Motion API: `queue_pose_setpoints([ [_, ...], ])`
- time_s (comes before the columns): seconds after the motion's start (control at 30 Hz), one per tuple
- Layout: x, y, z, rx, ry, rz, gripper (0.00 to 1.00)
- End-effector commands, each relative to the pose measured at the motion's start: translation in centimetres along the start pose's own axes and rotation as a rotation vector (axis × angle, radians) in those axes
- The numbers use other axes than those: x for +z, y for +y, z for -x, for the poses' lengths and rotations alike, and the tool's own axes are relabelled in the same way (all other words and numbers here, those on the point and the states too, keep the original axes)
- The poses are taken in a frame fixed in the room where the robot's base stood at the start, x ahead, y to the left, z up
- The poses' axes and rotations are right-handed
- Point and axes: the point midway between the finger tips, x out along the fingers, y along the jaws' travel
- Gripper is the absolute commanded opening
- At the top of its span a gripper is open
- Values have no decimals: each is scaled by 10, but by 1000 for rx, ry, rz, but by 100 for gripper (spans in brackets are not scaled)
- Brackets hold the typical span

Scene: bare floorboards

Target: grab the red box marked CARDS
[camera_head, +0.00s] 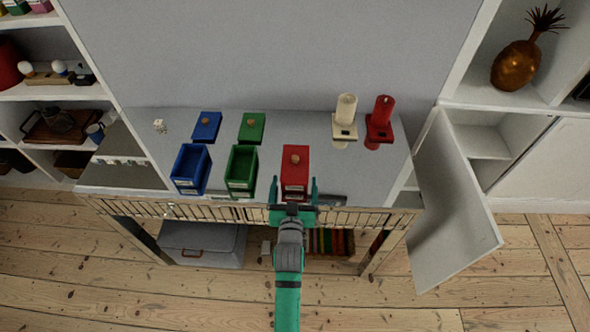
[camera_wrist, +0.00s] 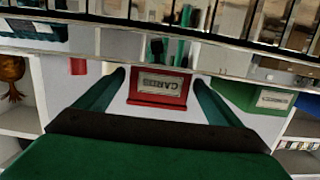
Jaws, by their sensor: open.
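The red box marked CARDS (camera_head: 295,168) stands on the grey tabletop, with a round wooden knob on its lid. In the wrist view, the box (camera_wrist: 157,100) appears upside down, its CARDS label facing me. My gripper (camera_head: 293,184) is open, with one teal finger on each side of the box's near end. In the wrist view, the label lies between the fingers of my gripper (camera_wrist: 159,79). I cannot tell whether either finger touches the box.
An open green box (camera_head: 241,171) and an open blue box (camera_head: 191,168) stand to the left, their lids (camera_head: 251,127) behind them. A cabinet door (camera_head: 450,205) hangs open at right.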

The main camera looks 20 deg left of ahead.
Motion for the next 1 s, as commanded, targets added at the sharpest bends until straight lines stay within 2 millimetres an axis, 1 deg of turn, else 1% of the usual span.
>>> queue_pose_setpoints([
  [0.03,0,0,-7,0,0,0,88],
  [0.1,-1,0,-13,0,1,0,88],
  [0.27,0,0,-20,-1,0,0,88],
  [0.33,-1,0,-27,-1,1,0,88],
  [0.5,0,-2,-50,-3,1,2,88],
  [0.63,0,-2,-64,-3,1,2,88],
  [0.77,0,-2,-70,-3,1,1,88],
  [0.97,0,-2,-70,-3,1,0,88],
  [1.0,0,-2,-70,-3,1,0,79],
])
